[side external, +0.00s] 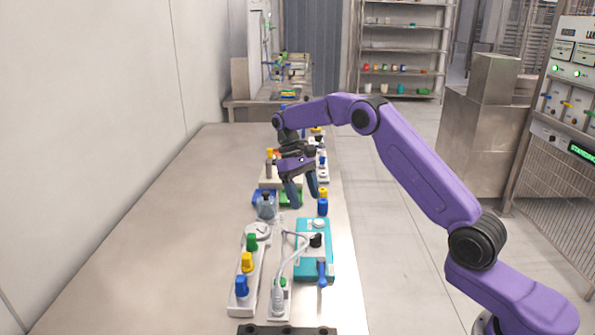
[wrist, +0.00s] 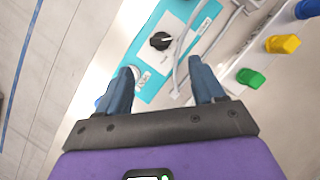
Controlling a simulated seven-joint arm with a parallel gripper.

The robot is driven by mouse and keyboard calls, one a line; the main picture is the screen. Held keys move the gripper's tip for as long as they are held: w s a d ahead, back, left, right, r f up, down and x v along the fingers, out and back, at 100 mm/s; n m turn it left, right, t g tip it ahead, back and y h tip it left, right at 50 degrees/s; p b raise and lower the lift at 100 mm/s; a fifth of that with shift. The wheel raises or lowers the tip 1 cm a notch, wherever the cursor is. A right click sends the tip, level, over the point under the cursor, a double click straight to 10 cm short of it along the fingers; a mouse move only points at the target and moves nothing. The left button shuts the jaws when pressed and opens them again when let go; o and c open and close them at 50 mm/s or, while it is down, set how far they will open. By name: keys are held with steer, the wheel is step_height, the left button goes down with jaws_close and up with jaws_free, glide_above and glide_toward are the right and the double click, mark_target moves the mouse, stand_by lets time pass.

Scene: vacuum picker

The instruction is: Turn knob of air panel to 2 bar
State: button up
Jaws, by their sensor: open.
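A teal panel (side external: 328,262) with a black knob (side external: 315,240) lies on the bench in the side view. It is likely the air panel, but its markings are too small to read. In the wrist view the teal panel (wrist: 151,93) shows a round black knob (wrist: 160,41) with a light pointer line, set on a white plate. My gripper (side external: 305,200) is open and empty, fingers pointing down, above the bench and behind the panel in the side view. In the wrist view the knob lies beyond the gap between my fingertips (wrist: 161,67), not touched.
A white strip (side external: 240,290) with a gauge (side external: 257,231) and green, yellow and blue knobs stands left of the teal panel. A grey cable (side external: 287,262) runs between them. Bottles and other panels crowd the bench behind. The bench's left part (side external: 160,220) is clear.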

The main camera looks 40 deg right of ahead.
steer(key=v, duration=0.6)
steer(key=shift+r, duration=0.25)
steer(key=shift+w, duration=0.15)
steer(key=s+a+r+n+t+h, duration=0.1)
steer(key=s+a+r+n, duration=0.15)
steer(key=s+a, duration=0.5)
steer(key=s+a+r+n+t, duration=0.2)
steer(key=s+a+n, duration=0.2)
steer(key=s+a, duration=0.4)
steer(key=s+d+f+n, duration=0.2)
steer(key=s, duration=0.7)
steer(key=s+d+f+n+t+y, duration=0.1)
steer(key=s+d+f+n, duration=0.1)
steer(key=s, duration=0.7)
steer(key=s+d+f+n, duration=0.2)
steer(key=s+d, duration=0.1)
steer(key=s, duration=0.6)
steer(key=shift+t, duration=0.3)
